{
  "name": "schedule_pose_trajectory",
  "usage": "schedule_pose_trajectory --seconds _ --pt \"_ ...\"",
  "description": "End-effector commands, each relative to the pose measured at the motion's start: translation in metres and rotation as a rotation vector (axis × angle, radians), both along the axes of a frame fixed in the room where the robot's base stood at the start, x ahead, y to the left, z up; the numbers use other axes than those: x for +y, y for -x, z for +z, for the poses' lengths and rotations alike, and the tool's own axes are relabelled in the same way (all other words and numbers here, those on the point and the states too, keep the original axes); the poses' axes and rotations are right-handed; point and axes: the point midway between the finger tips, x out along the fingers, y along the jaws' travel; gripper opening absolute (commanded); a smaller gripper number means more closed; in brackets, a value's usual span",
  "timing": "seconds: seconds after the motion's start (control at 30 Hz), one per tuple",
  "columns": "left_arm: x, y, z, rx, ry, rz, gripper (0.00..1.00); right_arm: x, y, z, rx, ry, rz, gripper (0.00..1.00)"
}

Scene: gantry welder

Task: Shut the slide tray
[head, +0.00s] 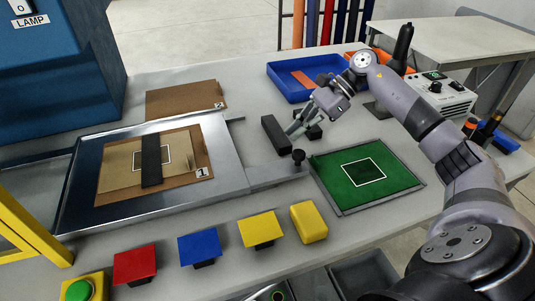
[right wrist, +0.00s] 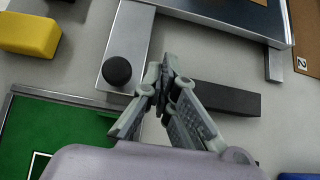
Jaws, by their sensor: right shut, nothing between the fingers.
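The slide tray (head: 222,160) is a silver metal tray lying on the table, to the right of and in front of the blue machine. It carries a brown card with a tan sheet and a dark strip across it. A flat metal arm (head: 265,178) reaches from its right side to a black round knob (head: 298,157). The knob also shows in the right wrist view (right wrist: 117,70). My right gripper (head: 292,131) is shut and empty, just behind the knob and apart from it. Its fingertips (right wrist: 165,72) are between the knob and a black bar. My left gripper is out of view.
The black bar (head: 274,134) lies behind the knob. A green mat (head: 398,177) is to the right, a blue bin (head: 290,87) behind. Red (head: 135,265), blue (head: 199,245) and yellow (head: 262,229) plates and a yellow block (head: 309,223) line the front edge. The blue machine (head: 50,75) stands left.

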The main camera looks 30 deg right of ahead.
Motion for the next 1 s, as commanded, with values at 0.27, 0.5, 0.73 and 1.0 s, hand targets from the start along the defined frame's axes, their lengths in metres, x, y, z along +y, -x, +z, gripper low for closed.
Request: schedule_pose_trajectory --seconds 0.27,0.5,0.73,1.0 --pt "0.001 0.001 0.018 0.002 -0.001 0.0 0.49 0.037 -0.008 -0.029 0.004 -0.006 0.005 0.0" --pt "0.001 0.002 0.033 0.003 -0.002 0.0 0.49 0.074 -0.018 -0.062 0.002 -0.007 0.003 0.0" --pt "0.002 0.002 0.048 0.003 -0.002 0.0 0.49 0.102 -0.026 -0.06 0.001 -0.004 0.001 0.0" --pt "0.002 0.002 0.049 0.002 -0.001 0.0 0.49 0.109 -0.028 -0.063 0.001 -0.002 0.0 0.0"
